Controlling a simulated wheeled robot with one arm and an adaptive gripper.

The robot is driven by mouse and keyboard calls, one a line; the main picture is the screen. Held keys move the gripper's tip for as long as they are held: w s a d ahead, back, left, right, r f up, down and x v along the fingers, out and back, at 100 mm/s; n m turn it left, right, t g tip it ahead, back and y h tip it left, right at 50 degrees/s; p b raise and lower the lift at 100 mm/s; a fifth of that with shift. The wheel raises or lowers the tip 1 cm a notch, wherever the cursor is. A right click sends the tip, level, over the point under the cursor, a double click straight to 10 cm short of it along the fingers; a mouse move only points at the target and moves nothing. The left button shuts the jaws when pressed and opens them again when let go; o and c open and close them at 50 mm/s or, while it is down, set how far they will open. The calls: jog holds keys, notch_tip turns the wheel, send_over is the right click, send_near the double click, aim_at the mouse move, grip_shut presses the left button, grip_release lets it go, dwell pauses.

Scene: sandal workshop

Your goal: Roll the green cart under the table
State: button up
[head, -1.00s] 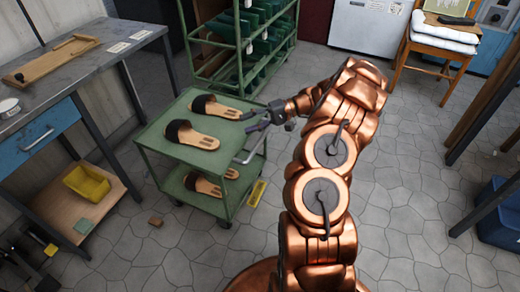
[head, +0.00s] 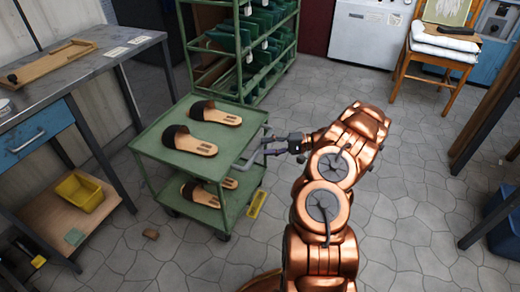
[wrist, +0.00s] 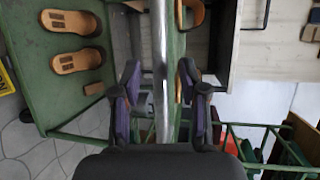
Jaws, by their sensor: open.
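The green cart (head: 236,138) stands beside the grey-topped table (head: 78,72), out in the aisle to its right. Two dark-strapped sandals (head: 215,114) lie on its top shelf and two more (head: 202,194) on its lower shelf. Its metal handle (head: 243,163) sticks out on the right side. My gripper (head: 262,151) is at this handle. In the wrist view, the handle (wrist: 161,35) runs lengthwise between the two spread fingers of my gripper (wrist: 160,75), with gaps beside it. The cart's green top also shows there (wrist: 27,55).
Under the table are a blue drawer (head: 36,137) and a low wooden shelf holding a yellow bin (head: 82,192). A green rack (head: 243,50) stands behind. Open floor lies to the right.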

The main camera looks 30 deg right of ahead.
aim_at(260, 146)
jog(key=shift+x, duration=1.7)
grip_shut()
